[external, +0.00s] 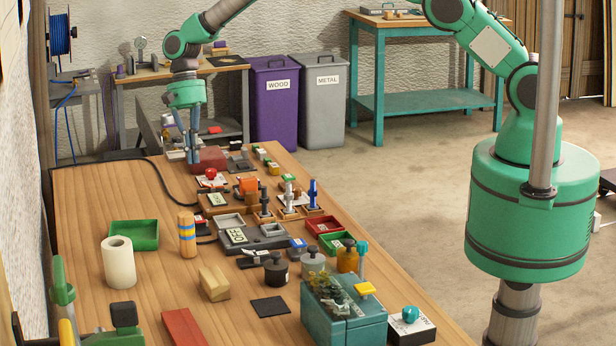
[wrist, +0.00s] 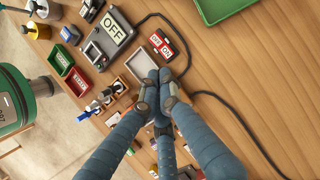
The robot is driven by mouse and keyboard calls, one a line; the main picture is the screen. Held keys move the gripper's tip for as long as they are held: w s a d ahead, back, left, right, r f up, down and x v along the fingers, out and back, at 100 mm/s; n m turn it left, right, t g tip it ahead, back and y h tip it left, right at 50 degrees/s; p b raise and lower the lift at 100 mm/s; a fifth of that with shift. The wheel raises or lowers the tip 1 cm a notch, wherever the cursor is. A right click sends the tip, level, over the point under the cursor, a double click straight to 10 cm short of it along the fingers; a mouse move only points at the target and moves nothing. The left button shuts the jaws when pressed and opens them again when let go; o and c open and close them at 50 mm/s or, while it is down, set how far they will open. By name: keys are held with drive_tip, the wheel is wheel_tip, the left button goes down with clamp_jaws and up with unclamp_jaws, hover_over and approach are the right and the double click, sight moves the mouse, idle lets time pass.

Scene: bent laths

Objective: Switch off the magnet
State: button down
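A grey plate with a big "OFF" label (wrist: 115,27) lies on the wooden table in the wrist view; its label also shows in the external view (external: 237,236). Beside it in the wrist view is a small switch box with red-and-white marked keys (wrist: 162,45), one reading "ON". I cannot tell which device works the magnet. My gripper (external: 192,160) points down at the far end of the table in the external view. In the wrist view its blue-grey fingers (wrist: 160,92) come together at the tips, just below the switch box in the picture. I see nothing held between them.
A dark red block (external: 211,159) stands beside my fingertips. Black cables (wrist: 245,125) run across the table. The table's left strip is mostly free.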

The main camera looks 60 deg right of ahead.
sight(199, 220)
drive_tip(key=shift+s+a+r+g+y, duration=0.15)
drive_tip(key=shift+s+r+g+y, duration=0.05)
drive_tip(key=shift+g+y, duration=0.1)
drive_tip(key=shift+f, duration=0.1)
drive_tip(key=x, duration=1.3)
drive_tip(key=shift+s+a+f, duration=0.15)
drive_tip(key=shift+f, duration=0.2)
drive_tip(key=shift+s+a+f, duration=0.2)
drive_tip(key=shift+f, duration=0.05)
idle(0.6)
drive_tip(key=shift+s+a+f+t+h, duration=0.1)
drive_tip(key=shift+s+t+h, duration=0.1)
drive_tip(key=shift+t+h, duration=0.3)
drive_tip(key=shift+f, duration=0.1)
drive_tip(key=shift+w, duration=0.1)
